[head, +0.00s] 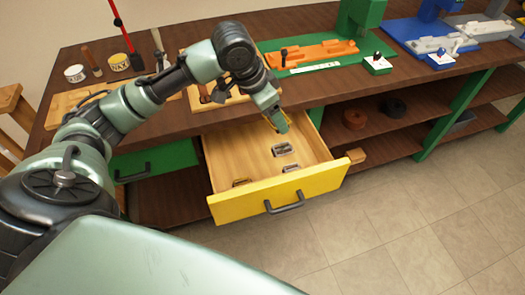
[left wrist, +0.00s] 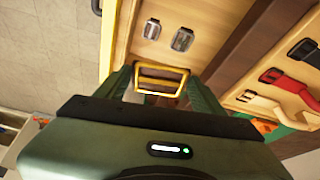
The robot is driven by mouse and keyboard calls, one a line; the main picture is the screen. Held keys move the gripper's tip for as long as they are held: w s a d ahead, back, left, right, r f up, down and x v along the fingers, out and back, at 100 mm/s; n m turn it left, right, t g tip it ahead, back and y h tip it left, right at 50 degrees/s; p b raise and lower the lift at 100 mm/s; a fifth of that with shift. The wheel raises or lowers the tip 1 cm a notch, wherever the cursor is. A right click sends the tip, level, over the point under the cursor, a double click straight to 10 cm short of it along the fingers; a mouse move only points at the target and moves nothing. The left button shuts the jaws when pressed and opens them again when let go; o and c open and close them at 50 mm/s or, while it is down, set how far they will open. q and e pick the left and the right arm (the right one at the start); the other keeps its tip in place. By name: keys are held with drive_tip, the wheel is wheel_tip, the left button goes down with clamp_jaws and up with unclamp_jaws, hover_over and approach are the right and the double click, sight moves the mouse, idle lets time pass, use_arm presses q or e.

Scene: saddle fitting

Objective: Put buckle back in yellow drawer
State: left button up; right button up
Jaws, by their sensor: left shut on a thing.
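The yellow drawer (head: 330,178) is pulled open under the workbench, with its wooden inside showing. It also shows in the left wrist view as a yellow edge (left wrist: 108,45). My left gripper (head: 279,127) is over the back part of the drawer, pointing down. In the left wrist view its fingers (left wrist: 161,88) are shut on a brass-coloured buckle (left wrist: 162,72). This buckle is hidden in the head view. Silver buckles (head: 284,149) lie on the drawer floor, and two show in the left wrist view (left wrist: 182,39). My right gripper is out of view.
The workbench top (head: 330,88) is above and behind the drawer, with an orange fixture (head: 310,52) on a green mat. A green drawer (head: 155,162) is at the left. The floor in front is clear.

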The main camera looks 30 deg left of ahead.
use_arm(q)
drive_tip(key=w+a+f+m+b, duration=0.1)
drive_tip(key=a+f+m, duration=0.1)
drive_tip(key=a+f, duration=0.2)
hover_over(266, 165)
drive_tip(key=shift+h, duration=0.3)
drive_tip(key=f, duration=1)
drive_tip(key=s+a+f, duration=0.1)
drive_tip(key=f, duration=0.4)
drive_tip(key=shift+b, duration=0.35)
wheel_tip(266, 165, down, 4)
drive_tip(key=shift+f, duration=0.3)
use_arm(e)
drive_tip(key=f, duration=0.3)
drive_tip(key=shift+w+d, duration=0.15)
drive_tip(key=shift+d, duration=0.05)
use_arm(q)
drive_tip(key=shift+f, duration=0.1)
drive_tip(key=o, duration=1.4)
